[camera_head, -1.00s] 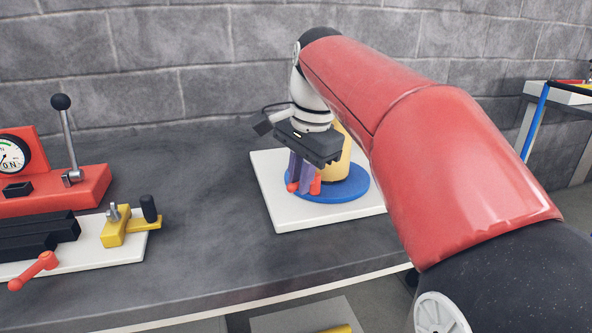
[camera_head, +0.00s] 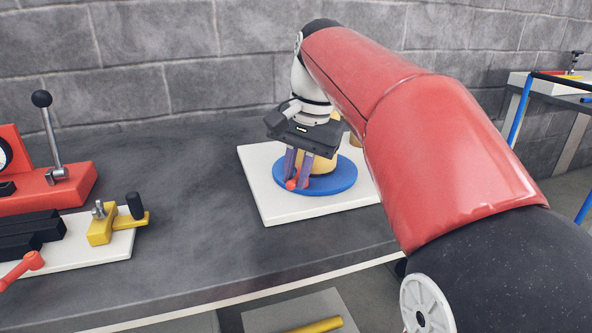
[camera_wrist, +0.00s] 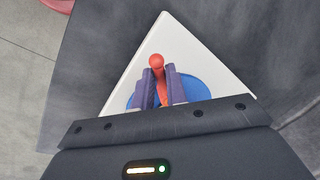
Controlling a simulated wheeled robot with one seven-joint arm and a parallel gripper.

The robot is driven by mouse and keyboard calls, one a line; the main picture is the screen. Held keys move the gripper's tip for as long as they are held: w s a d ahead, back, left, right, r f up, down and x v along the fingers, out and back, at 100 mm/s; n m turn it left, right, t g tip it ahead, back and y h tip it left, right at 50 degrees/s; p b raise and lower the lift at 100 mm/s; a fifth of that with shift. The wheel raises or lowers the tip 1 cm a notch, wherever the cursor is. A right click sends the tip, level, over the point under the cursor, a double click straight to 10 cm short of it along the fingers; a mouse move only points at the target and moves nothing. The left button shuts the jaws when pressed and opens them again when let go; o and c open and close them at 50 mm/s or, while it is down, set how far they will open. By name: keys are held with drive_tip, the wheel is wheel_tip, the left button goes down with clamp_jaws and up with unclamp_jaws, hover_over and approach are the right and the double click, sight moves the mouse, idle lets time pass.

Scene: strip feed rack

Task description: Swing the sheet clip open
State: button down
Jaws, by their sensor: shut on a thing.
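My gripper (camera_head: 298,179) points down over a round blue disc (camera_head: 334,182) on a white base plate (camera_head: 283,214). Its two purple fingers are shut on a red lever (camera_head: 290,185) with a ball end. In the wrist view the lever (camera_wrist: 157,62) runs between the fingers (camera_wrist: 163,80), its ball sticking out past the tips. A yellow cylinder (camera_head: 323,162) stands on the disc behind the fingers, partly hidden by my gripper. Which part is the sheet clip I cannot tell for certain; the held red lever is on this disc fixture.
At left stand a red block with a gauge and a black-knobbed lever (camera_head: 49,135), and a white plate with black rails and a yellow clamp (camera_head: 101,229). Grey bench (camera_head: 190,190) is clear between. A brick wall is behind; another table (camera_head: 545,85) is far right.

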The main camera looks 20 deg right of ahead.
drive_tip(key=c, duration=1.4)
unclamp_jaws()
wheel_tip(320, 180, up, 8)
drive_tip(key=s+d, duration=0.1)
drive_tip(key=shift+f, duration=0.2)
